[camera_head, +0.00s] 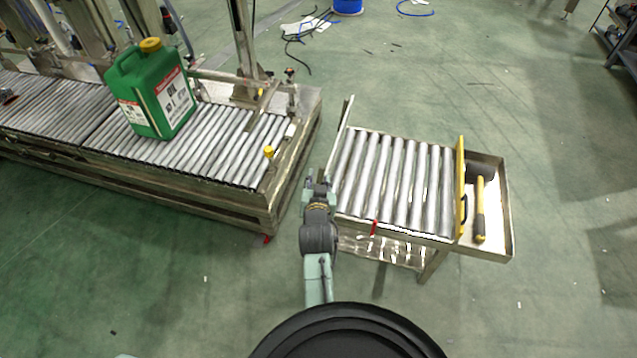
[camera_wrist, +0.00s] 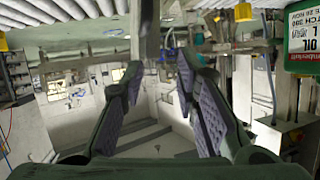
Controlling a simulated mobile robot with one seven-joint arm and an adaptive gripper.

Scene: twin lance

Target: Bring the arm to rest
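My arm reaches forward from the bottom middle of the head view. My gripper (camera_head: 317,180) is at the left edge of the small roller cart, near the gap between it and the long conveyor. In the wrist view my gripper (camera_wrist: 160,80) has its two fingers spread apart with nothing between them. The wrist view appears upside down, with rollers along its top left.
A green jug (camera_head: 158,95) with a yellow cap stands on the long roller conveyor (camera_head: 220,150). The small roller cart (camera_head: 395,180) has a yellow bar (camera_head: 461,185) and a side tray (camera_head: 505,215) holding a yellow-and-black tool (camera_head: 480,210). The floor right of the cart is clear.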

